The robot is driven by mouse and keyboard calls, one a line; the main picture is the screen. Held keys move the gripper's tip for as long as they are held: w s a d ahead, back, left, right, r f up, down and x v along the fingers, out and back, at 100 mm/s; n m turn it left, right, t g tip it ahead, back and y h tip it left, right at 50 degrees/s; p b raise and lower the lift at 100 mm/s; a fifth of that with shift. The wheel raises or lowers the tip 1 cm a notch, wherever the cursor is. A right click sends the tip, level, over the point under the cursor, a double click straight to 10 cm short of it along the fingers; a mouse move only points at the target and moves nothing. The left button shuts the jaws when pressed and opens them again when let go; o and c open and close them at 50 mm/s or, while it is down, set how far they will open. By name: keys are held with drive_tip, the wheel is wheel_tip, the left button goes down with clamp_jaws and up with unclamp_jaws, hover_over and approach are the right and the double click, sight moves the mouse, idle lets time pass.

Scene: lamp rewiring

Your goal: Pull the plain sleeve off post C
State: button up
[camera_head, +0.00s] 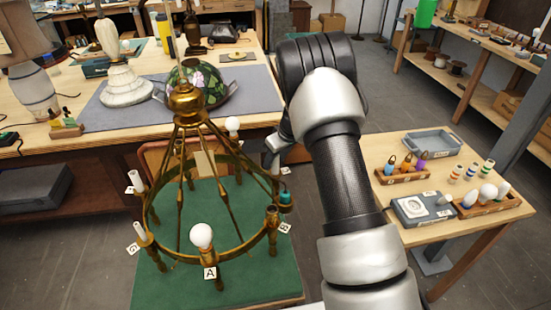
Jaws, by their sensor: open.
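A brass chandelier frame (183,100) stands on a green mat, with lettered posts around its ring. The front post, tagged A (210,273), carries a white bulb (202,235). Plain white sleeves stand on two left posts, one upper (136,181) and one lower (140,232). A teal piece (285,199) sits at the ring's right side, above a bare-looking socket post (272,217). I cannot clearly read which tag is C. My gripper (271,161) is open, beyond the ring's right side and above the teal piece in the picture; its fingertips are partly hidden by the frame.
A right-hand table holds a grey tray (432,144), a wooden rack with coloured pieces (403,175), a grey box (405,215) and a bulb rack (490,208). Lamps, including a stained-glass shade (205,82), stand on the bench behind. My arm covers the space between.

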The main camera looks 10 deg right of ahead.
drive_tip(key=shift+c, duration=0.3)
clamp_jaws()
drive_tip(key=shift+r, duration=0.15)
drive_tip(key=shift+r+p, duration=1.35)
drive_tip(key=shift+r, duration=3.5)
